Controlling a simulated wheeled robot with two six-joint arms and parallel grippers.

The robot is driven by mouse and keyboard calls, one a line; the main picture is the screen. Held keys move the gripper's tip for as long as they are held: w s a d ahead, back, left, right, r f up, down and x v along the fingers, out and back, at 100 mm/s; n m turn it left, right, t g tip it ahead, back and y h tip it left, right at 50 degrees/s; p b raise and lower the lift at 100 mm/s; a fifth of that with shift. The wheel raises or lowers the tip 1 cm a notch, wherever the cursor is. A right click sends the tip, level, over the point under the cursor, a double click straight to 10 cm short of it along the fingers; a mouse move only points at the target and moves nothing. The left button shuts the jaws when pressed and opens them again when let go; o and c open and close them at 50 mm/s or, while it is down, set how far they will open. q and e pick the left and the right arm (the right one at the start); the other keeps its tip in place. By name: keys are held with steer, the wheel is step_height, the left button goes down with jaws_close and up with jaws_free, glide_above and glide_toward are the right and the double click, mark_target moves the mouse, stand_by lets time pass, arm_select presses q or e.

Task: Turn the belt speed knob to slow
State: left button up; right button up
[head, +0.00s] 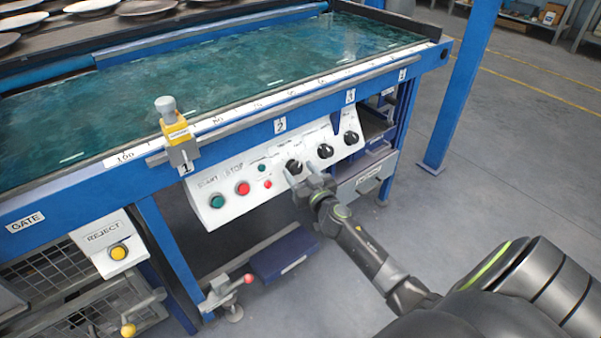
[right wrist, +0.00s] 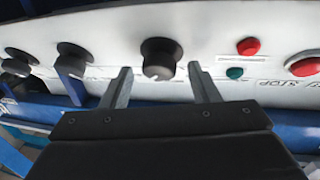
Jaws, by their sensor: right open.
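A sloped white control panel (head: 220,188) on the front of the blue machine carries a row of three black knobs. The leftmost knob (head: 293,167) is closest to my right gripper (head: 308,181), which is open just in front of it. In the right wrist view, this knob (right wrist: 160,58) appears between the two spread fingertips (right wrist: 160,72), touching neither. I cannot tell how deep the fingers reach around it. The middle knob (head: 325,151) and the far knob (head: 351,138) lie to its right. The knob labels are too small to read. My left gripper is not in view.
A green button (head: 217,201) and a red button (head: 242,188) sit left of the knobs, with small lamps between. A yellow-labelled clamp (head: 178,132) stands on the rail above. A blue post (head: 461,85) rises at right. The floor (head: 400,220) beside my arm is clear.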

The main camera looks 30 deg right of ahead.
steer(key=c, duration=1)
steer(key=shift+o, duration=0.2)
